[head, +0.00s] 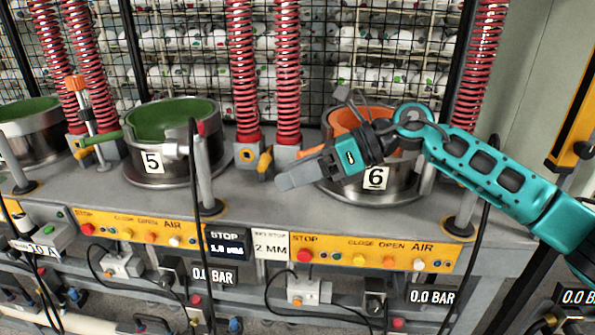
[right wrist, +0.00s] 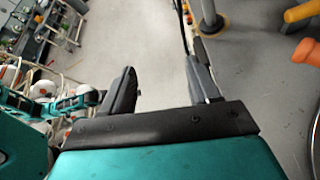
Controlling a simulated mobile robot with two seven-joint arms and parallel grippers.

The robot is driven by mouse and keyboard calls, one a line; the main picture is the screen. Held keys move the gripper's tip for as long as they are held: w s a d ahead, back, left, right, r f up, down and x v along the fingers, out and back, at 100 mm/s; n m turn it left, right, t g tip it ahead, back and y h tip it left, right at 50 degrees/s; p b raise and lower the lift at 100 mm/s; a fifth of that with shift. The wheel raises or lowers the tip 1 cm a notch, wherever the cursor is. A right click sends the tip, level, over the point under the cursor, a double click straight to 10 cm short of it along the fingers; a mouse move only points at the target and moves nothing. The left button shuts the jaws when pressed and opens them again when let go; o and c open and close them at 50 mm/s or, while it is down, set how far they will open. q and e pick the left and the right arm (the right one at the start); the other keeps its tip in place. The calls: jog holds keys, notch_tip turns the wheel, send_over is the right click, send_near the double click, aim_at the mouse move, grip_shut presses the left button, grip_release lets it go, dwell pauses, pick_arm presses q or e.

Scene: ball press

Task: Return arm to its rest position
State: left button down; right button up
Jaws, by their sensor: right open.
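My right arm (head: 490,170) is teal and comes in from the right in the head view. Its gripper (head: 285,182) reaches left across the front of press station 6 (head: 376,192), a metal pot with an orange inside. In the right wrist view the two dark fingers (right wrist: 165,85) stand apart with nothing between them, above grey surface. The gripper hides part of the pot's front left side. My left gripper is not in either view.
Station 5 (head: 165,165), a metal pot with a green inside, stands to the left. Red springs (head: 242,75) rise behind the bench. A yellow panel with buttons (head: 375,252) runs along the front edge. A metal post (head: 203,175) stands left of the gripper.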

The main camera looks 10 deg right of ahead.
jog(key=s+a+f+m+t+y, duration=0.1)
jog(key=s+a+f+m+y, duration=0.15)
jog(key=a+m+y, duration=0.3)
jog(key=s+d+f+m+t+h, duration=0.2)
jog(key=d+f+m+t+h, duration=0.15)
jog(key=f+m, duration=0.45)
jog(key=s+d+f+m+t+h, duration=0.15)
jog(key=f+m+t+h, duration=0.3)
jog(key=m, duration=0.85)
jog(key=s+d+f+m+t+h, duration=0.2)
jog(key=d+f+m+t+h, duration=0.3)
jog(key=m, duration=0.5)
jog(key=s+d+f+m+g+h, duration=0.3)
jog(key=s+f+m, duration=0.6)
jog(key=s+f, duration=0.4)
jog(key=d+f+g, duration=0.1)
jog(key=g, duration=0.1)
jog(key=shift+d+g, duration=0.2)
jog(key=shift+g, duration=0.1)
jog(key=shift+f, duration=0.1)
